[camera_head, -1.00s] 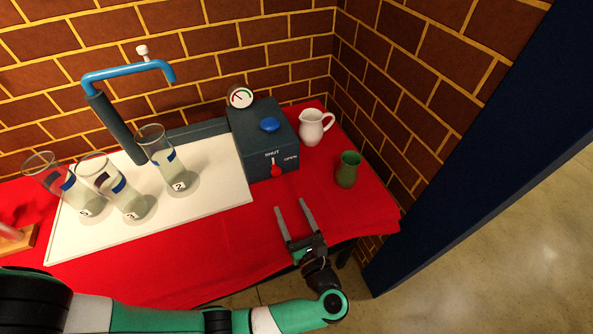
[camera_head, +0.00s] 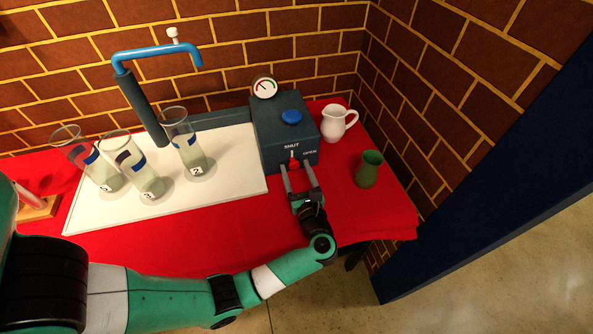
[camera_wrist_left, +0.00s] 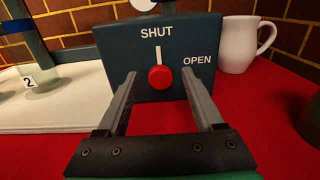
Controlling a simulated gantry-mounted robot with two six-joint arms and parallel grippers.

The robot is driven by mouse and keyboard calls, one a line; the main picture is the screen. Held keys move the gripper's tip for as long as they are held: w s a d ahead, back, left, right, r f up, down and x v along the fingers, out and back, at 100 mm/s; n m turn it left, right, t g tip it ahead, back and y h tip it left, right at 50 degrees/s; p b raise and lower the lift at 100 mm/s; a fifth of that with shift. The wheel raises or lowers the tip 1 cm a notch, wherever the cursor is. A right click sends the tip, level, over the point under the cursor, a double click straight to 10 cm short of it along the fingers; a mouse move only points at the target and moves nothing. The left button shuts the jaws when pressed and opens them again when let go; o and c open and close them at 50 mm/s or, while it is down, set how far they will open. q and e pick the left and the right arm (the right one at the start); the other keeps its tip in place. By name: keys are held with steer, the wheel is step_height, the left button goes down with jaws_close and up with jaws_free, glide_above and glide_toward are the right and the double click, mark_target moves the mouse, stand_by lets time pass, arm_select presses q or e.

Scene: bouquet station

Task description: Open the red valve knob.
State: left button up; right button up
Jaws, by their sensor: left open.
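The red valve knob (camera_head: 294,163) is on the front face of the dark blue-grey box (camera_head: 268,142), under the word SHUT, with OPEN marked to its right. In the left wrist view the knob (camera_wrist_left: 160,77) shows as a round red cap, and a white line points straight up from it to SHUT. My left gripper (camera_head: 297,166) is open in front of the box. Its fingers (camera_wrist_left: 160,85) reach toward the box's face, one on each side of the knob. I cannot tell whether they touch it. My right gripper is out of view.
A blue button (camera_head: 291,117) and a gauge (camera_head: 265,88) are on the box. A white jug (camera_head: 335,124) and a green cup (camera_head: 368,169) stand to its right. Several numbered glass vases stand on a white board (camera_head: 235,172) at left, near a blue spout (camera_head: 160,53).

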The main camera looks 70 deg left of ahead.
arm_select(q)
jaws_close()
steer(key=shift+m, duration=0.3)
steer(key=m+p, duration=0.2)
steer(key=m, duration=0.1)
steer(key=shift+r, duration=0.1)
steer(key=m+p, duration=0.3)
steer(key=m, duration=0.3)
steer(key=shift+w, duration=0.1)
steer(key=m+p, duration=0.1)
steer(key=m, duration=0.3)
steer(key=shift+p, duration=0.4)
steer(key=shift+f+m+p, duration=0.15)
steer(key=shift+m+p, duration=0.2)
steer(key=shift+m, duration=0.7)
steer(key=shift+f+m+p, duration=0.1)
steer(key=shift+m+p, duration=0.25)
steer(key=shift+m, duration=0.7)
